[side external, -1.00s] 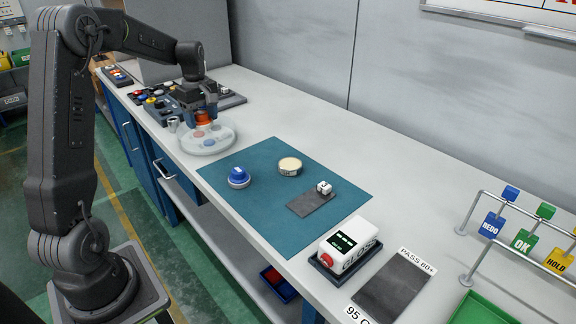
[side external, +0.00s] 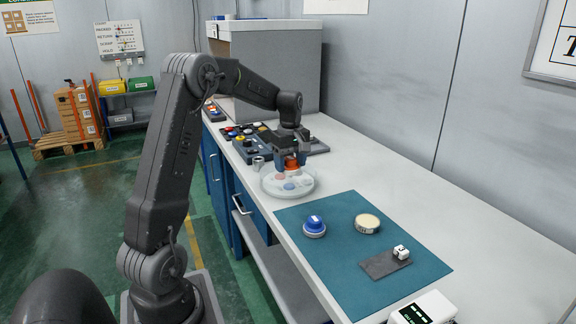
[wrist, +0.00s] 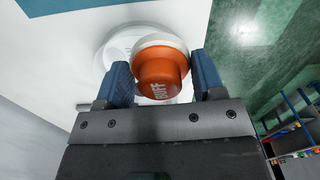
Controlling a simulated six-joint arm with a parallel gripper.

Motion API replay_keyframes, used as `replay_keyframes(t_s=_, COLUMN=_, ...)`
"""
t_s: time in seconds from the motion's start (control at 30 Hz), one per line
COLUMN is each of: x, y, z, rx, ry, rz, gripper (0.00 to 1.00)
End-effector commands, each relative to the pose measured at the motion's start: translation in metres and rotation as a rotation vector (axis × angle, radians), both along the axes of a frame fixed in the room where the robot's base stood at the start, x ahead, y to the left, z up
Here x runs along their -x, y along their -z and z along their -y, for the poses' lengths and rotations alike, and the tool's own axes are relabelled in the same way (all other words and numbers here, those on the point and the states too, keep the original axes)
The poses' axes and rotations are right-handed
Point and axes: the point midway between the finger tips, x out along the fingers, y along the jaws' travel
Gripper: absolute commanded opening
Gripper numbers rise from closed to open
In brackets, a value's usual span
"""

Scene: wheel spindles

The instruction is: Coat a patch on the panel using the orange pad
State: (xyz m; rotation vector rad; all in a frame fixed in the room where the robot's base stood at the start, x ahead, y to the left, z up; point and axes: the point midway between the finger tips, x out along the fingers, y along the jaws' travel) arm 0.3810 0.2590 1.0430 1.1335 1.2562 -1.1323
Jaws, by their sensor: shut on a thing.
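My gripper (side external: 290,158) is shut on the orange pad (side external: 292,166). In the wrist view, my gripper's blue fingers (wrist: 163,82) flank the orange pad (wrist: 160,80), which has white lettering and a white face. The pad is held over the round pale dish (side external: 274,190), which has several coloured spots; I cannot tell whether they touch. The dish is partly hidden behind the pad in the wrist view (wrist: 108,50). A dark grey flat panel (side external: 378,268) lies on the teal mat, with a small white block (side external: 401,252) at its right end.
On the teal mat (side external: 335,250) stand a blue-topped pad (side external: 314,226) and a round cream-topped tin (side external: 367,223). A white device (side external: 424,308) is at the bottom right. A small metal cup (side external: 258,163) and button boxes (side external: 245,131) are near the dish. The bench's right side is clear.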

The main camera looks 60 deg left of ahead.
Motion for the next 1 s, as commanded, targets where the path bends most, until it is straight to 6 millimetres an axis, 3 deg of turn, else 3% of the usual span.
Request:
replay_keyframes(t_s=0.17, x=-0.043, y=0.005, z=0.039, rx=0.001, ry=0.011, rz=-0.001, gripper=0.43)
replay_keyframes(t_s=0.4, x=-0.105, y=0.014, z=0.122, rx=0.001, ry=0.011, rz=-0.001, gripper=0.43)
replay_keyframes(t_s=0.6, x=-0.132, y=0.019, z=0.175, rx=0.001, ry=0.005, rz=-0.001, gripper=0.43)
replay_keyframes(t_s=0.77, x=-0.139, y=0.021, z=0.193, rx=0.001, ry=0.000, rz=-0.001, gripper=0.43)
replay_keyframes(t_s=1.0, x=-0.140, y=0.037, z=0.195, rx=0.001, ry=-0.001, rz=-0.002, gripper=0.43)
